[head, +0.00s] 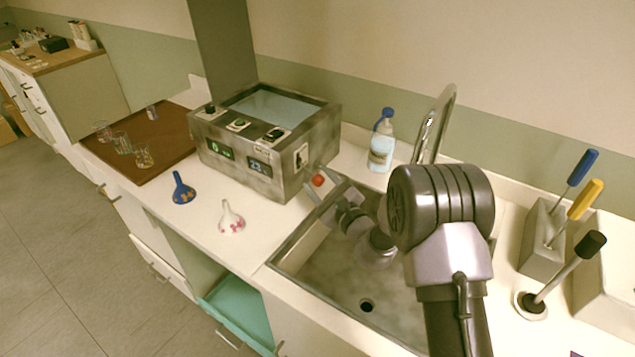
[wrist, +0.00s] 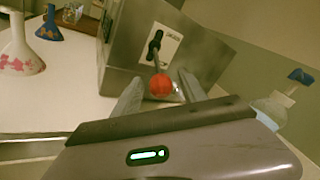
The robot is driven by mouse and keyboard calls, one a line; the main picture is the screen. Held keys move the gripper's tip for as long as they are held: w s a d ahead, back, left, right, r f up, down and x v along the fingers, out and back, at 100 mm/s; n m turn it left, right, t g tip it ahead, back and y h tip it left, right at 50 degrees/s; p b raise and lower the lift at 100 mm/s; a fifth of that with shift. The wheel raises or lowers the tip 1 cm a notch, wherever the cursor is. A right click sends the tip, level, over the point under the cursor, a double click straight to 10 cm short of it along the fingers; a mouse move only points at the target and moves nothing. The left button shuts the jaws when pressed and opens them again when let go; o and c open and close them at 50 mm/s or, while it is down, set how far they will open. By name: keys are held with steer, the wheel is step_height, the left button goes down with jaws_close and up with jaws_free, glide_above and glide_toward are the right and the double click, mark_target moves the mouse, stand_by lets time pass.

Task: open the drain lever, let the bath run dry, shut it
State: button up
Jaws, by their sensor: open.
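The bath (head: 230,165) is a scuffed grey metal box on the counter, with a pale bluish surface inside its open top. On its right side is a white plate (head: 301,156) with a black slot. The drain lever's red knob (head: 318,180) sticks out there; in the wrist view the red knob (wrist: 160,86) hangs on a short rod below the black slot. My gripper (head: 325,193) is open beside the bath. In the wrist view my gripper (wrist: 158,92) has its fingers on either side of the knob; contact is not clear.
A sink basin (head: 340,280) with a tap (head: 434,125) lies under my arm. A blue-capped bottle (head: 381,145) stands behind the sink. A blue funnel (head: 183,190) and a white funnel (head: 231,218) stand in front of the bath. Coloured-handled tools are at right.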

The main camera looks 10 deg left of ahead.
steer(key=shift+w+a, duration=0.25)
steer(key=shift+w, duration=0.1)
jaws_close()
stand_by(1.2)
